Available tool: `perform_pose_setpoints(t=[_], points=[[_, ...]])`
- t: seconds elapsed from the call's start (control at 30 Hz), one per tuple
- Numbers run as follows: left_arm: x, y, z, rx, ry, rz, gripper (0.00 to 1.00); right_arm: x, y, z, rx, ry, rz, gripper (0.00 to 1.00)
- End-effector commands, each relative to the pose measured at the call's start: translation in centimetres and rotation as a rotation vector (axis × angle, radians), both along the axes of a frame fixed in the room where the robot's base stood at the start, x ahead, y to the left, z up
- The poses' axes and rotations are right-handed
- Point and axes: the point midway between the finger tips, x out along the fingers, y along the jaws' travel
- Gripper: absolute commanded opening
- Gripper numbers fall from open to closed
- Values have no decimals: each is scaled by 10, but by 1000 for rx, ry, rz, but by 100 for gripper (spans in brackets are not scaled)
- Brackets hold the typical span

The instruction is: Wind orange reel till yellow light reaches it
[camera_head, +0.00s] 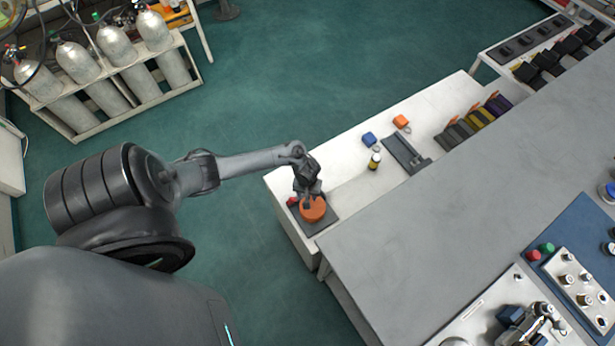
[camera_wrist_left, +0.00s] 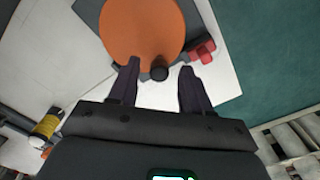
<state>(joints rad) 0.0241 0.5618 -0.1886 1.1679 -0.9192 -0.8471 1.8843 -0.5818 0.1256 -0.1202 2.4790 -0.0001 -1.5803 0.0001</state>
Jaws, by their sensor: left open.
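The orange reel (camera_head: 316,211) is a flat round disc on a dark base plate (camera_head: 325,225) at the near left corner of the white bench. In the left wrist view the orange reel (camera_wrist_left: 142,28) fills the top middle, with a dark round knob (camera_wrist_left: 159,74) at its edge. My left gripper (camera_head: 307,200) is over the reel; in the wrist view its fingers (camera_wrist_left: 158,72) are apart, with the knob between the tips and no clear grip on it. My right gripper is not in view.
A red block (camera_wrist_left: 202,52) sits beside the reel. A grey counter (camera_head: 440,215) runs alongside. Gas cylinders (camera_head: 125,78) stand in a rack at upper left.

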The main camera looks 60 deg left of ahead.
Motion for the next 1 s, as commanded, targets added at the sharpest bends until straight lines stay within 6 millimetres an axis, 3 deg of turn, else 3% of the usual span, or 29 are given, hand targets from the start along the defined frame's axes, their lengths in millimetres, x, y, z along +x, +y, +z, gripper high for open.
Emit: perform_pose_setpoints(t=[0.37, 0.7, 1.0], points=[[0, -1, -4, -1, -1, -1, 49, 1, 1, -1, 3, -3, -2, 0], [0, 0, -4, -1, -1, -1, 0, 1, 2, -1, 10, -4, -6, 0], [1, -1, -3, -1, -1, -28, 0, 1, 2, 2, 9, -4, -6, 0]])
